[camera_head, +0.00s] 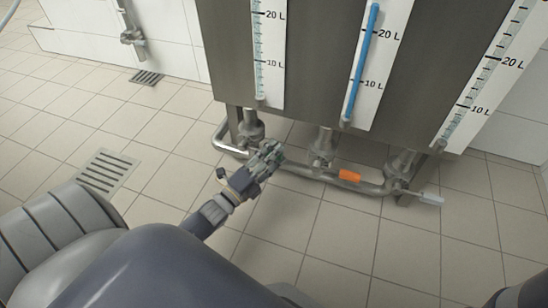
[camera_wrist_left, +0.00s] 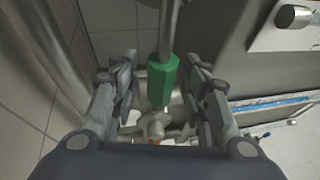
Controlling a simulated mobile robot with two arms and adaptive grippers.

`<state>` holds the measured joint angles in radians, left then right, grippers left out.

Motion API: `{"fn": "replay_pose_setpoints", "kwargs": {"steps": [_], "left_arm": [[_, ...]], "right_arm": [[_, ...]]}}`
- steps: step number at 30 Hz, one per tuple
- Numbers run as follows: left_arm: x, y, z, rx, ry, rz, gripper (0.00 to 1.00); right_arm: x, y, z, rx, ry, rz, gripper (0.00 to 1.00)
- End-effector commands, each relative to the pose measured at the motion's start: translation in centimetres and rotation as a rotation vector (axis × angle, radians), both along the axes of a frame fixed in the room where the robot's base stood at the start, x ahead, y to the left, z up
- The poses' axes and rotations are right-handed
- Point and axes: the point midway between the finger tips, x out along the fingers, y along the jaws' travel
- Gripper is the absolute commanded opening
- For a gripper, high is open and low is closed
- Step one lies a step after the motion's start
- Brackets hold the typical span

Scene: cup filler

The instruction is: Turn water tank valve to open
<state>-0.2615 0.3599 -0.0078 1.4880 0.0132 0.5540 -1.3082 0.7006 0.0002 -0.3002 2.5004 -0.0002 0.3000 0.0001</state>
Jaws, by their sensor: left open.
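The grey metal water tank (camera_head: 310,60) stands ahead with a pipe (camera_head: 315,172) under it. An orange valve handle (camera_head: 349,175) and a pale white handle (camera_head: 432,198) sit along this pipe. My left gripper (camera_head: 268,158) is at the left part of the pipe and hides most of what is there. In the left wrist view a green valve handle (camera_wrist_left: 163,80) lies between the two fingers of my open left gripper (camera_wrist_left: 158,92). A gap shows on each side of it, so it is not gripped. My right gripper is not in view.
The tank carries three level gauges; the middle one (camera_head: 361,60) shows a blue column. A floor drain (camera_head: 107,170) lies at the left, and a wall tap (camera_head: 131,36) is at the back left. The tiled floor in front of the pipe is clear.

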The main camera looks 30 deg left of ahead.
Motion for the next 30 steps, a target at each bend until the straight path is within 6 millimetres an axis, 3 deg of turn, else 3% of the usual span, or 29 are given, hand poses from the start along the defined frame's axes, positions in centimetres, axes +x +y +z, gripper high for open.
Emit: {"fn": "replay_pose_setpoints", "kwargs": {"steps": [10,15,30], "left_arm": [[0.4,-0.1,0.2,0.0,0.0,0.0,0.4],[0.4,-0.1,0.1,0.0,0.0,0.0,0.01],[0.4,0.0,1.1,-0.078,-0.019,0.002,0.0]], "right_arm": [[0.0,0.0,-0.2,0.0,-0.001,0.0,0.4],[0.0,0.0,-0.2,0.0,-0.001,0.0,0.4],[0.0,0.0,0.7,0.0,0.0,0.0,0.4]]}}
